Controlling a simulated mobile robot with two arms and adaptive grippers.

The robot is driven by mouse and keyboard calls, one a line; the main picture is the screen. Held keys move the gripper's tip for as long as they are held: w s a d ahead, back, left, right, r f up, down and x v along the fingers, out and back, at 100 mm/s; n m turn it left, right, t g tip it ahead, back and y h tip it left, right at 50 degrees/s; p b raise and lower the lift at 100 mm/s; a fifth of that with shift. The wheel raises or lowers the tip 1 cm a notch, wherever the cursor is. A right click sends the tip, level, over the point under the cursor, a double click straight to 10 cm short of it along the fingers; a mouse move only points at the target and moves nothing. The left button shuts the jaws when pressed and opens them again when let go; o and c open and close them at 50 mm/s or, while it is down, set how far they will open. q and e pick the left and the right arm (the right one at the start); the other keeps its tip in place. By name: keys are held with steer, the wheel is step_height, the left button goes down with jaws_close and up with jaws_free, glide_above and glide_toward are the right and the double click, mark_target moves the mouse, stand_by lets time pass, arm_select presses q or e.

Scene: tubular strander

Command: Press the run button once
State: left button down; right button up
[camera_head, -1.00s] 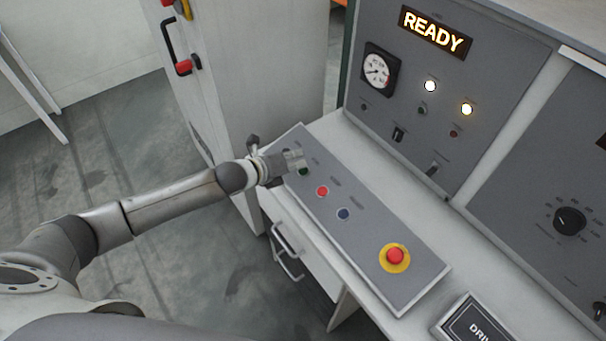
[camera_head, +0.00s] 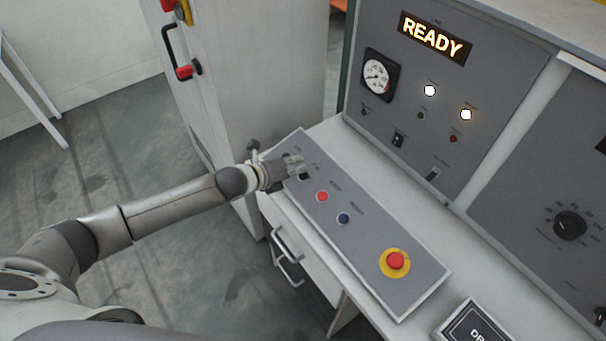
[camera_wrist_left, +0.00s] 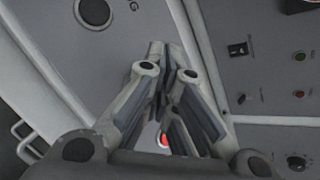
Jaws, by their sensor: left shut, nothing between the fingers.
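The sloped grey control box (camera_head: 368,247) carries a row of buttons. At its far end, a small dark green button (camera_head: 304,176) shows just below my left gripper (camera_head: 299,164); I take it to be the run button, but its label is too small to read. The gripper's fingers are shut and empty. They are over or right beside this button; contact cannot be told. In the left wrist view the closed fingertips (camera_wrist_left: 163,48) point at the grey panel, with a red button (camera_wrist_left: 163,140) visible between the finger links. My right gripper is out of view.
A red button (camera_head: 322,196), a blue button (camera_head: 343,218) and a red emergency stop on yellow (camera_head: 395,261) follow along the box. The upright panel behind has a lit READY sign (camera_head: 433,37), a gauge (camera_head: 379,74) and two lit lamps. A cabinet (camera_head: 250,80) stands behind my gripper.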

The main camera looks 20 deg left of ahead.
arm_select(q)
steer(key=shift+f, duration=0.1)
stand_by(0.3)
steer(key=shift+w+f, duration=0.1)
steer(key=shift+f, duration=0.2)
